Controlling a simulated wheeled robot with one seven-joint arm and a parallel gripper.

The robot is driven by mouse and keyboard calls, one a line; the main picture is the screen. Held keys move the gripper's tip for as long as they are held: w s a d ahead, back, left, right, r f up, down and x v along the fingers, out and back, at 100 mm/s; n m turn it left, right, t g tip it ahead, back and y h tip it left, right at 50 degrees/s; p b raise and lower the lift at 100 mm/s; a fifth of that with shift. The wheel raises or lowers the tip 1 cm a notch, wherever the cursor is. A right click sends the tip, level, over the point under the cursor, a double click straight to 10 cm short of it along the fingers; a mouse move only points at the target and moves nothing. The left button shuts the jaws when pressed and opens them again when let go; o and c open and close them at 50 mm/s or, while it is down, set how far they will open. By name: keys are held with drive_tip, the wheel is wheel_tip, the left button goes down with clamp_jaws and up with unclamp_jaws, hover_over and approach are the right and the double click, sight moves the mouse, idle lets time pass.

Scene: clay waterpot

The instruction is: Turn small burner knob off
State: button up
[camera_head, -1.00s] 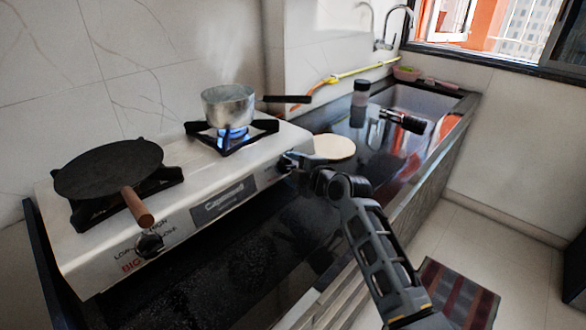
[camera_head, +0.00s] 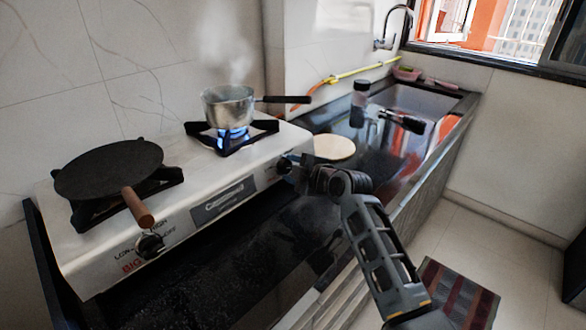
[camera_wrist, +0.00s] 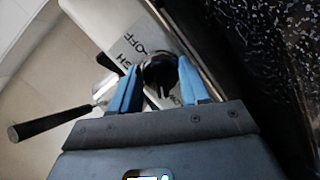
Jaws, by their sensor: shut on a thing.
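The black small burner knob (camera_head: 285,166) is on the right end of the stove's front panel. In the wrist view the knob (camera_wrist: 160,70) sits between my two blue fingers, beside the printed word OFF. My gripper (camera_head: 299,172) is at the panel and shut on the knob; its fingertips (camera_wrist: 160,84) show on either side of it. The small burner (camera_head: 231,135) has a blue flame under a steaming metal saucepan (camera_head: 228,108). My fingers and wrist partly hide the knob, and its exact angle is hard to tell.
The white stove (camera_head: 185,207) also carries a dark flat pan (camera_head: 110,168) over the left burner, above a second knob (camera_head: 150,246). A round wooden board (camera_head: 334,147) and a sink (camera_head: 425,98) are to the right. The saucepan handle (camera_head: 287,99) points right.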

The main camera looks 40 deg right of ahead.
drive_tip(key=m+y+p, duration=0.1)
drive_tip(key=m+y, duration=0.1)
drive_tip(key=m, duration=0.6)
drive_tip(key=m+y+p, duration=0.1)
drive_tip(key=m+y, duration=0.1)
drive_tip(key=m, duration=0.7)
drive_tip(key=m+y+p, duration=0.1)
drive_tip(key=m+y, duration=0.1)
drive_tip(key=m, duration=0.7)
drive_tip(key=shift+t+y, duration=0.3)
drive_tip(key=shift+t, duration=0.1)
idle(0.5)
drive_tip(key=o, duration=1)
